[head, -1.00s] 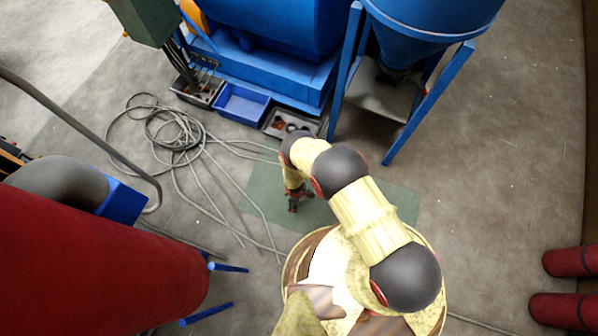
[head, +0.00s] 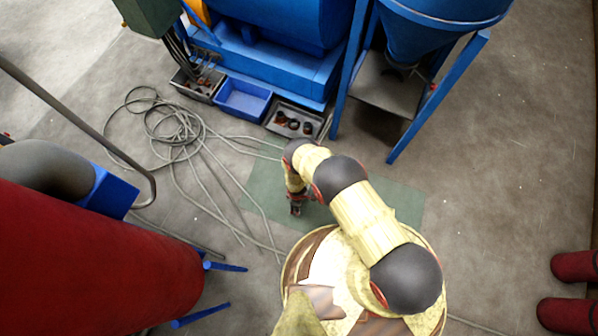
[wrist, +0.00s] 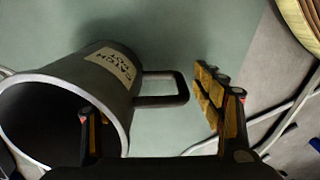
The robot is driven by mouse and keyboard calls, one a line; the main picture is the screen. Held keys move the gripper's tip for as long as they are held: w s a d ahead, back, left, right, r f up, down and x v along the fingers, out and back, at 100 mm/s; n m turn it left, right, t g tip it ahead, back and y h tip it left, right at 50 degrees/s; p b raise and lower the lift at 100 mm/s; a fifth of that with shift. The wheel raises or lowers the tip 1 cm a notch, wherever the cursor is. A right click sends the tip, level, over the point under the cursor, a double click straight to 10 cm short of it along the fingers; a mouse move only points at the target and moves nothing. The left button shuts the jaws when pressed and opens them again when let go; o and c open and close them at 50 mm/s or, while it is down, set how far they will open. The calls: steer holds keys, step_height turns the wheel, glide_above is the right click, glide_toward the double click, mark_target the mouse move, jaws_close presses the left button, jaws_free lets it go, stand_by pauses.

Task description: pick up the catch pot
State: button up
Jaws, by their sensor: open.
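The catch pot (wrist: 85,85) is a grey metal pot with a pale "CATCH POT" label and a dark loop handle (wrist: 182,88) on its right side. In the wrist view its open mouth faces toward the lower left of the picture. My gripper (wrist: 150,98) is open. One finger overlaps the pot's mouth and the other is right of the handle, apart from it. I cannot tell whether the left finger is inside the pot or in front of it. In the head view my gripper (head: 297,205) is low over the green mat, and I cannot make out the pot there.
The green mat (head: 385,205) lies on the floor. Grey hoses (head: 180,130) are coiled left of it. A blue bin (head: 243,98) and grey trays (head: 295,122) line the blue machine. A blue hopper stand (head: 437,95) is at the back right. A red drum (head: 90,235) stands left.

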steer(key=shift+c, duration=0.6)
jaws_close()
stand_by(0.4)
